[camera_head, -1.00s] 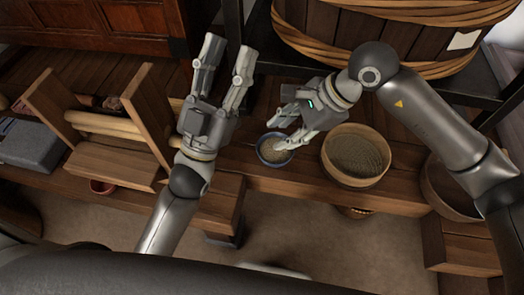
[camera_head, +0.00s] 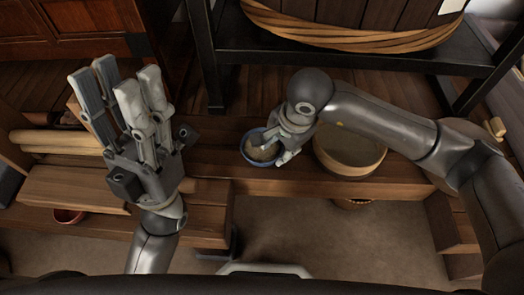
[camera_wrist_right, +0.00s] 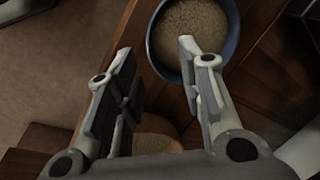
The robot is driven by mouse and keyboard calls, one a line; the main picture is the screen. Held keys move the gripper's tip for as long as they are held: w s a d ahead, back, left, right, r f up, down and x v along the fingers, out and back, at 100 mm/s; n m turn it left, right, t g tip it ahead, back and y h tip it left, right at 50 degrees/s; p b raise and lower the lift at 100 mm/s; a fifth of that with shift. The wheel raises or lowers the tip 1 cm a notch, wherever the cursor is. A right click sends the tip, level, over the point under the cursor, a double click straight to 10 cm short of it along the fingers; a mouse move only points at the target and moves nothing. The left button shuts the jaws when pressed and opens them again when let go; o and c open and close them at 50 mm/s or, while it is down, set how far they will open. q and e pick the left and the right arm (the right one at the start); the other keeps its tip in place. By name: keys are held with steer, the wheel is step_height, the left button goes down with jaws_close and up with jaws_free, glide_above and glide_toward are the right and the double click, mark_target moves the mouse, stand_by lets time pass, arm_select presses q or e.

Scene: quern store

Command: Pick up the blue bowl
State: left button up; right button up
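The blue bowl (camera_head: 244,151) stands on the wooden bench and holds pale grain. It also shows at the top of the right wrist view (camera_wrist_right: 234,38), cut by the frame edge. My right gripper (camera_head: 273,150) is at the bowl's right side and partly covers it. In the right wrist view its fingers (camera_wrist_right: 155,50) are apart. One fingertip is over the bowl's inside and the other is outside the near rim, with the rim between them. I cannot tell if they touch it. My left gripper (camera_head: 115,75) is open and empty, well left of the bowl.
A round wooden sieve (camera_head: 349,165) stands close to the right of the bowl. A black metal stand (camera_head: 350,60) with a large banded tub (camera_head: 350,20) is behind. A wooden frame with rollers (camera_head: 60,142) is at the left. A small red-brown bowl (camera_head: 68,216) sits lower left.

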mark_target(259, 157)
steer(key=shift+a+f, duration=0.1)
steer(key=shift+f, duration=0.35)
steer(key=b+x, duration=0.2)
steer(key=x, duration=0.2)
steer(key=shift+s+f, duration=0.15)
steer(key=shift+f, duration=0.15)
steer(key=shift+c, duration=0.3)
jaws_close()
